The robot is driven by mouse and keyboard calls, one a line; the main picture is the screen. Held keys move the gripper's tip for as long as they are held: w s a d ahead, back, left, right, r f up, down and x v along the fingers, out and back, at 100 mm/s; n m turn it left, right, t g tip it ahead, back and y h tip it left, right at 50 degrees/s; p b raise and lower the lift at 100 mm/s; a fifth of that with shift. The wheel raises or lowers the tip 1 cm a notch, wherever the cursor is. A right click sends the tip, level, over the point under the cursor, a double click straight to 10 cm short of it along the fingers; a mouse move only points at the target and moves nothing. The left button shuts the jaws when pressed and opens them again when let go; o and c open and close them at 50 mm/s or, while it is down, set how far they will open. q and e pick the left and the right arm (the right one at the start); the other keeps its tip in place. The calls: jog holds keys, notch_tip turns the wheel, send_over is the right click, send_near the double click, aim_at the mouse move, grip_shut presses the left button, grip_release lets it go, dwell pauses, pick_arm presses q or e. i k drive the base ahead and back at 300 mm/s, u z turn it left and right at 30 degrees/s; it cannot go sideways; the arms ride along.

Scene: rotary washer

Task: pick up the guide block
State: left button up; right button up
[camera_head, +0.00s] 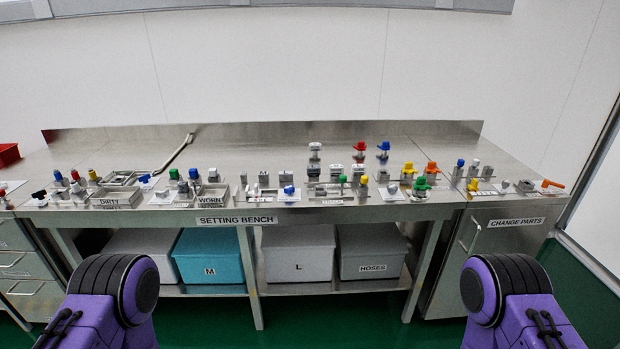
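A long steel setting bench (330,219) stands ahead with many small parts along its top. I cannot tell which part is the guide block; the parts are too small. Small grey blocks stand near the middle, among them one grey block (264,179) and another marked with a letter (286,176). More grey blocks (336,172) stand to their right. Both my arms show only as purple and black links at the bottom corners. Neither gripper is in view.
Trays labelled DIRTY (112,201) and WORN (211,198) sit at the bench's front left. A teal bin (209,257), a grey L bin (298,256) and a HOSES bin (371,253) stand on the lower shelf. A CHANGE PARTS cabinet (500,255) stands right. Green floor shows in front.

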aim_at(312, 169)
jog(key=u, duration=0.5)
jog(key=i, duration=0.75)
jog(key=u, duration=0.3)
